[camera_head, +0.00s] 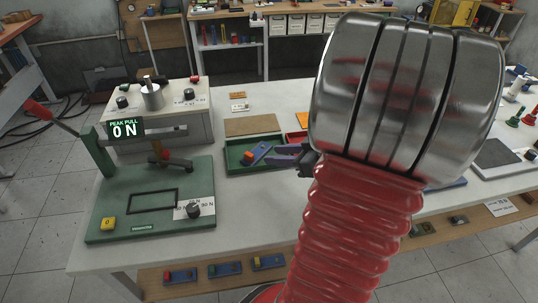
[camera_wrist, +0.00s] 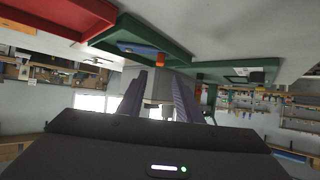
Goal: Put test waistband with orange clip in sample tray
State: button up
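A blue test waistband with an orange clip (camera_head: 256,153) lies in a green tray (camera_head: 236,168) on the white table. My gripper (camera_head: 277,154) is just right of the waistband, its fingers pointing left over the tray. In the wrist view, which looks upside down, my gripper (camera_wrist: 156,88) has its two grey-purple fingers apart with nothing seen between them. The orange clip (camera_wrist: 160,60) is just beyond the fingertips, with the blue band (camera_wrist: 138,48) beside it in the green tray (camera_wrist: 180,56). I cannot tell whether the fingers touch it.
A red tray (camera_head: 297,137) adjoins the green one, partly hidden by my arm. A green pull tester (camera_head: 150,228) reading 0 N stands left, before a grey box (camera_head: 165,125). Other blue banded pieces (camera_head: 225,268) lie on the lower shelf. A brown mat (camera_head: 251,125) lies behind the tray.

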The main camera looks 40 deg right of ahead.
jog(key=shift+v, duration=0.8)
jog(key=w+a+r+g+y, duration=0.15)
jog(key=a+g, duration=0.45)
jog(key=a, duration=1.4)
jog(key=s+a+r+m+h, duration=0.1)
jog(key=s+a+r+h, duration=0.1)
jog(key=a, duration=0.3)
jog(key=s+a+r+m+h, duration=0.1)
jog(key=s+a+r+h, duration=0.1)
jog(key=s+a+r, duration=0.1)
jog(key=shift+s+a+r, duration=0.3)
jog(key=shift+a+r, duration=0.5)
jog(key=shift+a, duration=0.35)
